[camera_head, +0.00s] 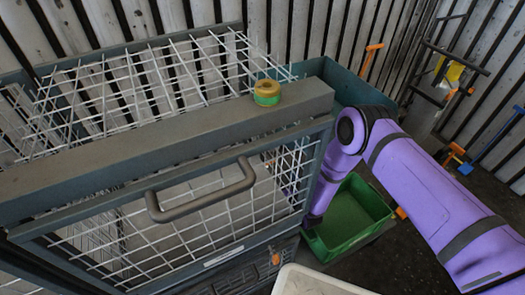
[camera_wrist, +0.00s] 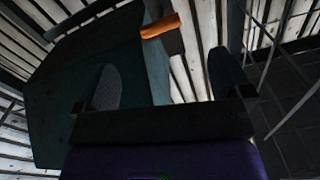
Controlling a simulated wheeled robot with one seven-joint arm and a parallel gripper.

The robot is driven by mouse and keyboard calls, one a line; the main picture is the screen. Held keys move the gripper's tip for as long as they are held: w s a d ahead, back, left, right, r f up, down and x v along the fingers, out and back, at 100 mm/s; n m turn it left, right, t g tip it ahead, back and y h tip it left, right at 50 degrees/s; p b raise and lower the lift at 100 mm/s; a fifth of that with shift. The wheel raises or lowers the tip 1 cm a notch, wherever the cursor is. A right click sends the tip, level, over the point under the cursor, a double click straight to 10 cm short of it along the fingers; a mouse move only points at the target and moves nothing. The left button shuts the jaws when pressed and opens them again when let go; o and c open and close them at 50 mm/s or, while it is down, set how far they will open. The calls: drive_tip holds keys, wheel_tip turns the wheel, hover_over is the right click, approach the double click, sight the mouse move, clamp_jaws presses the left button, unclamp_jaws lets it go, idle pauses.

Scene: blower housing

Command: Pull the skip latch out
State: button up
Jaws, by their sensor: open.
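The teal skip (camera_head: 345,84) stands behind the wire cage in the head view, partly hidden by the cage and my arm. A lever with an orange grip (camera_head: 372,50) rises at its far side; it looks like the latch. In the wrist view, a dark lever with an orange grip (camera_wrist: 160,26) is ahead, between the lines of my fingers and apart from them. I cannot tell if it is the same lever. My gripper (camera_wrist: 163,62) is open with nothing between its fingers. A teal panel (camera_wrist: 62,112) fills the left.
A grey-framed wire cage (camera_head: 190,135) with a bar handle (camera_head: 200,200) fills the left. A green-yellow tape roll (camera_head: 267,92) sits on its top beam. A green bin (camera_head: 350,215) is beside my arm. Racks with orange-handled tools (camera_head: 455,155) stand at right; dark floor lies between.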

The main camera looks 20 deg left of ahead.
drive_tip(key=x, duration=1.1)
drive_tip(key=shift+w+a, duration=0.1)
drive_tip(key=c, duration=1.2)
drive_tip(key=shift+o, duration=0.2)
drive_tip(key=v, duration=0.3)
drive_tip(key=shift+s+f, duration=0.1)
drive_tip(key=shift+s, duration=0.1)
